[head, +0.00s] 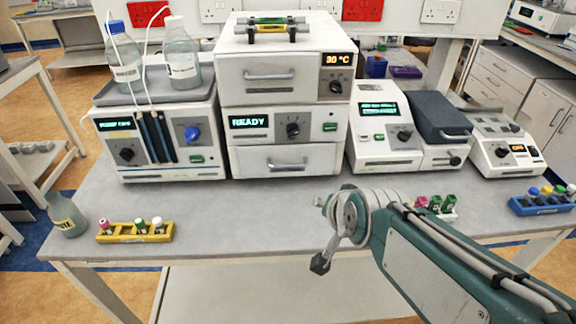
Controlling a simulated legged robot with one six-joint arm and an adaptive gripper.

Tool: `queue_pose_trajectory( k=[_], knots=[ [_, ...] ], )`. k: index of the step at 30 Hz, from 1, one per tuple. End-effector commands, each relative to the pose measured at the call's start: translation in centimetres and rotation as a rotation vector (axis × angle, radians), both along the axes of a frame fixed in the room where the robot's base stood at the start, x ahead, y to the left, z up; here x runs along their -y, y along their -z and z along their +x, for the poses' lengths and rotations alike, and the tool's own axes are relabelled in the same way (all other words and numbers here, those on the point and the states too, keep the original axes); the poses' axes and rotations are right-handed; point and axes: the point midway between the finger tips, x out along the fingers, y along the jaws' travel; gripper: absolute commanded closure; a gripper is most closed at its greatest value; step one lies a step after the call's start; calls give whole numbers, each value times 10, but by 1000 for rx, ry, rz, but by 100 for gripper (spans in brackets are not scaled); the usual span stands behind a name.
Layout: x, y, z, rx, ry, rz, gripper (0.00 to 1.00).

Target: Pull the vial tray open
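A stack of white instrument units stands at the back middle of the bench. Its bottom unit has a drawer-like front (285,161) with a grey bar handle (287,164); it looks shut. The middle unit (255,124) has a "READY" display and a knob. The top unit (270,80) has another bar handle and shows "30 °C". No label tells which front is the vial tray. My gripper (320,263) seems to be the small dark part below my arm's pale end joint, in front of the stack and right of the lower handle. Its fingers do not show clearly.
Left are a pump unit (160,140) with bottles on top, a yellow vial rack (135,239) and a loose bottle (67,215). Right are further instruments (385,125), a small vial rack (440,215) and a blue rack (540,209). Bench before the stack is clear.

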Motion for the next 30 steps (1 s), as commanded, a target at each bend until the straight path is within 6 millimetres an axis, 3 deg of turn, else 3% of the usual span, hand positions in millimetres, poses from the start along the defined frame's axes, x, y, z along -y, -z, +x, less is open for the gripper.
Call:
queue_pose_trajectory(
  k=[6,12,21,26,30],
  knots=[
    [-31,24,61,128,226,294,52],
    [-49,46,100,257,429,563,52],
    [-60,71,124,430,612,860,52],
    [-60,72,129,456,629,896,52],
    [-60,75,146,457,628,894,52]
  ],
)
